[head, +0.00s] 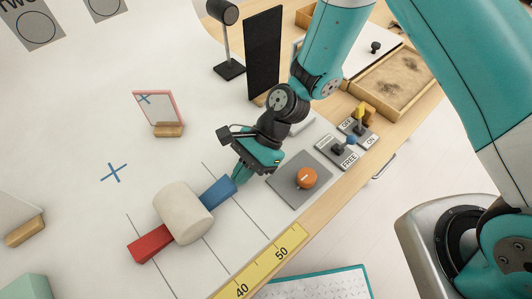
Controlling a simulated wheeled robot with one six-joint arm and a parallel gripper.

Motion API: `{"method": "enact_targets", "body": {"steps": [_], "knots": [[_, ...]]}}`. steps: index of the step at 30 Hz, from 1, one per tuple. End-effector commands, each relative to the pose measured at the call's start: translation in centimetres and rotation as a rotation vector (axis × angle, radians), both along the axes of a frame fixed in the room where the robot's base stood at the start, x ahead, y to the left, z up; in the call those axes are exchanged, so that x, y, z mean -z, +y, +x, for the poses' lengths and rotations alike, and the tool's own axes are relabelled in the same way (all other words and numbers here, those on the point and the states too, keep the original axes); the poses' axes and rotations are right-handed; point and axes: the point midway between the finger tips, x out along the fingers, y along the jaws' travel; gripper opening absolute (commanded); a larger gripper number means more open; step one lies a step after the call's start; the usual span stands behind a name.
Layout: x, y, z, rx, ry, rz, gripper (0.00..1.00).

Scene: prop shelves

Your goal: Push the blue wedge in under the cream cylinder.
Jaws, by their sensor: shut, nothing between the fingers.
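The cream cylinder (184,213) lies on its side on the white tabletop. The blue wedge (218,191) is at its upper right side, its near end right against or just under the cylinder's curve; I cannot tell which. A red wedge (149,244) is at the cylinder's opposite, lower left side. My gripper (238,178) is shut and empty, pointing down at the outer end of the blue wedge. Its fingertips are at or very close to that end; contact is not clear.
An orange button on a grey plate (285,190) is close to the right of my gripper. Switch panels (340,150) stand beyond it. A yellow ruler (262,262) runs along the front edge. A small framed card (159,110) stands at the upper left. The table left of the cylinder is mostly clear.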

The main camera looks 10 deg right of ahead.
Motion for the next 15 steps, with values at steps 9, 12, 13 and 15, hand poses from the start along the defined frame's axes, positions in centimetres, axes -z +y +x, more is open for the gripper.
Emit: {"method": "enact_targets", "body": {"steps": [9, 12, 13, 15], "knots": [[-1.2, -0.9, 0.8, 0.001, -0.002, 0.002, 0.0], [-2.6, -2.1, 1.6, 0.004, -0.005, 0.002, 0.0], [-3.1, -2.5, 1.9, 0.003, -0.004, 0.002, 0.0], [-4.2, -3.5, 2.5, 0.004, -0.005, 0.001, 0.0]]}}
